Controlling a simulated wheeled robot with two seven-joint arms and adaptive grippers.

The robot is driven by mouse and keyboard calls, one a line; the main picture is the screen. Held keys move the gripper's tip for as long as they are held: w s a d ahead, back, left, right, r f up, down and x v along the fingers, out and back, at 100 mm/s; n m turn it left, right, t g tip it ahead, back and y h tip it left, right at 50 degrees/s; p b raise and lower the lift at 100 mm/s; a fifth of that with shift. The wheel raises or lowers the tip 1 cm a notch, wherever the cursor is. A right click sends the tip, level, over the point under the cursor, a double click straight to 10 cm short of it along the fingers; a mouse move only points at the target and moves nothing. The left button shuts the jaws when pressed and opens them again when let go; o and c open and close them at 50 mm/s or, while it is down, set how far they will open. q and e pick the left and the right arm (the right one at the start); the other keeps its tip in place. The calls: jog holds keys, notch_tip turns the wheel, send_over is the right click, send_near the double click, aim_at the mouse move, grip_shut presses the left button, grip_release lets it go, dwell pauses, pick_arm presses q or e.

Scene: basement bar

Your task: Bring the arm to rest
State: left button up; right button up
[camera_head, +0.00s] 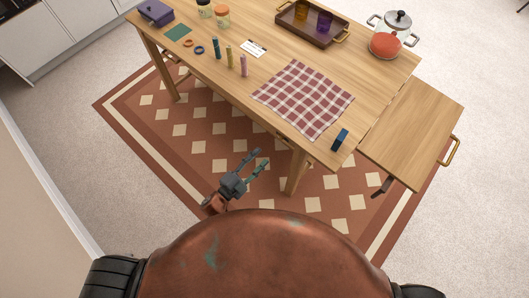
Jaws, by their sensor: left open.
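My left gripper (256,166) shows in the head view, just above my rounded copper body and below the front edge of the table. Its two fingers are apart, and nothing is between them. It is over the patterned rug as seen from above, clear of the table's top. Most of the left arm is hidden behind my own body. My right gripper is not in view.
A pulled-out drawer or leaf (415,125) juts right. Rug (195,155) lies below.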

pick_arm(q)
jog(key=shift+s+a, duration=0.15)
dwell(0.4)
